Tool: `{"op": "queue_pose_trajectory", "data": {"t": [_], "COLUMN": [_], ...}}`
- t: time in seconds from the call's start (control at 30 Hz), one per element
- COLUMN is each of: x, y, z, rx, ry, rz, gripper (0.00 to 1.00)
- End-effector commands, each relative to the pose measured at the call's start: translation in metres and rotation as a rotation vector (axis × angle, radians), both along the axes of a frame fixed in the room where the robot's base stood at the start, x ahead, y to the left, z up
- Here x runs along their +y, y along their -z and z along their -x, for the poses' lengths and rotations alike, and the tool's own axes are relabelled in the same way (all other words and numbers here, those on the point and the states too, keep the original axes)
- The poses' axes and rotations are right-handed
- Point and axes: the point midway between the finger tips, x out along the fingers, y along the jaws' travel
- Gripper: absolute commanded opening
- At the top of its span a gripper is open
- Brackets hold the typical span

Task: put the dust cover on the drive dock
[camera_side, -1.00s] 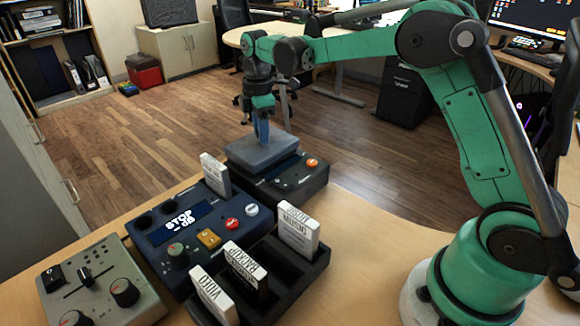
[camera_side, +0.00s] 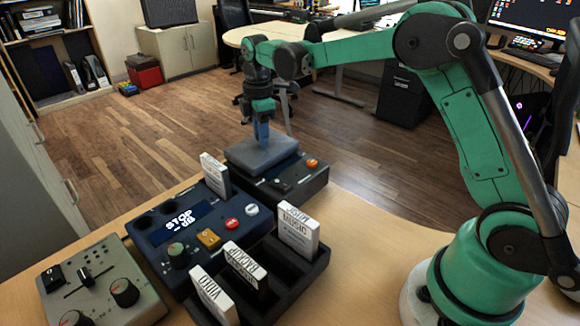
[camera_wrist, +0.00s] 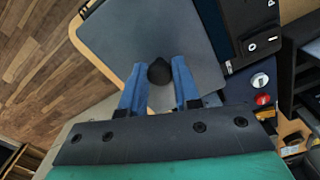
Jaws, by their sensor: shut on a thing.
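The dust cover (camera_side: 262,155) is a flat grey-blue plate, seen from the side at the back of the bench. In the wrist view the cover (camera_wrist: 125,45) fills the upper middle, with a round black knob (camera_wrist: 160,72) on top. My gripper (camera_side: 262,139) stands above it, its blue fingers shut on either side of the knob; the gripper shows in the wrist view too (camera_wrist: 160,88). The drive dock (camera_side: 308,178) is a dark box with an orange button, directly under and beside the cover. The cover looks roughly level over the dock's back part; I cannot tell whether it touches all round.
A dark blue console (camera_side: 165,236) stands in front of the dock, with a white-labelled cartridge upright at its back. A black rack (camera_side: 305,270) holds several labelled cartridges. A grey control box (camera_side: 150,305) is at front left. Bare bench (camera_side: 365,245) lies to the right.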

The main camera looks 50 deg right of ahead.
Motion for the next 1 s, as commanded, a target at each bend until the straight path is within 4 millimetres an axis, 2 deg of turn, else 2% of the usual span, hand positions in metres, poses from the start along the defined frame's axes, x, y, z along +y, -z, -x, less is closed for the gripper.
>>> {"op": "queue_pose_trajectory", "data": {"t": [0.27,0.3,0.33,0.67,1.0], "x": [0.000,0.000,0.000,0.000,0.000], "y": [0.006,0.006,0.005,0.003,-0.025], "z": [0.000,0.000,0.000,0.000,0.000], "rx": [0.000,0.000,0.000,0.000,0.000], "ry": [0.000,0.000,0.000,0.000,0.000], "rz": [0.000,0.000,0.000,0.000,0.000], "gripper": [0.00,0.36,0.40,0.40,0.40]}}
